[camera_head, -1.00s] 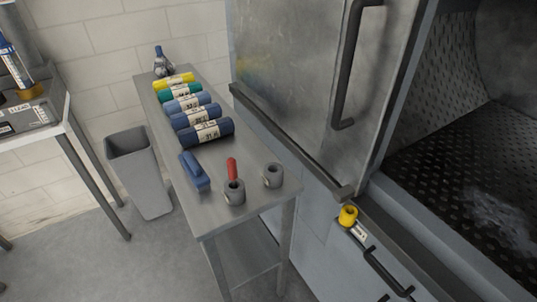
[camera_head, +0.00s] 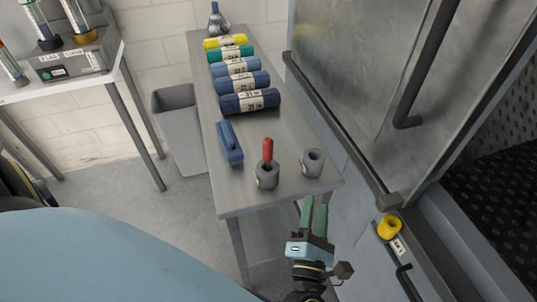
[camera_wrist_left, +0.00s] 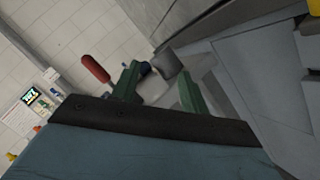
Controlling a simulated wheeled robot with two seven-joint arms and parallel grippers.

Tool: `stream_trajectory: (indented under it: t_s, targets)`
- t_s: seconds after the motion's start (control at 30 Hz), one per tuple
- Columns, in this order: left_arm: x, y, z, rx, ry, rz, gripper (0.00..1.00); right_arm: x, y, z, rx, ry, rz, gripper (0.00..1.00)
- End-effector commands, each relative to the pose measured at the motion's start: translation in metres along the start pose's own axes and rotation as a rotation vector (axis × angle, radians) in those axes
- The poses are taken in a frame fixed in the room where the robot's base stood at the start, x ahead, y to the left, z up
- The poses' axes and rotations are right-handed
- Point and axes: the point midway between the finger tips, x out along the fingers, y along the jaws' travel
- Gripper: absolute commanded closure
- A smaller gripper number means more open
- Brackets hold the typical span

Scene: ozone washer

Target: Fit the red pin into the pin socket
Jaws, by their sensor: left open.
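The red pin (camera_head: 267,149) stands upright in a grey cylindrical holder (camera_head: 267,177) near the front of the steel table. An empty grey cylinder (camera_head: 313,162) with an open top stands to its right. A yellow ring-shaped piece (camera_head: 389,227) sits on the washer's front ledge; I cannot tell which of these is the pin socket. My left gripper (camera_head: 313,214), with green fingers, is open and empty beyond the table's front edge, apart from the pin. In the left wrist view the red pin (camera_wrist_left: 96,69) shows left of the fingers (camera_wrist_left: 158,88). My right gripper is not in view.
The washer door's long handle (camera_head: 430,65) stands at the right. A grey bin (camera_head: 180,125) is left of the table.

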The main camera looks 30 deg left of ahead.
Motion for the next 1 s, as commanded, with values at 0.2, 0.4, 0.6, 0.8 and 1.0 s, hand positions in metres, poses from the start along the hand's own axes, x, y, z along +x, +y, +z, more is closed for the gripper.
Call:
stream_trajectory:
  t_s: [0.2, 0.4, 0.6, 0.8, 1.0]
  targets:
    - [-0.001, 0.079, 0.004, -0.656, 0.314, 0.272, 0.55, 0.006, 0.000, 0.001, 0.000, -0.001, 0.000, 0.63]
    - [-0.004, 0.096, -0.004, -0.851, 0.421, 0.352, 0.55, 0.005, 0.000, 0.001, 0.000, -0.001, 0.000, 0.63]
    - [0.028, 0.103, -0.021, -0.856, 0.423, 0.357, 0.55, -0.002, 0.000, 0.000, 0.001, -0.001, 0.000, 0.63]
    - [0.055, 0.106, -0.037, -0.854, 0.424, 0.354, 0.55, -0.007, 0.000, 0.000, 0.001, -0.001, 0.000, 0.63]
    - [0.066, 0.108, -0.044, -0.853, 0.424, 0.353, 0.55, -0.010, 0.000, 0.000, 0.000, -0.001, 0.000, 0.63]
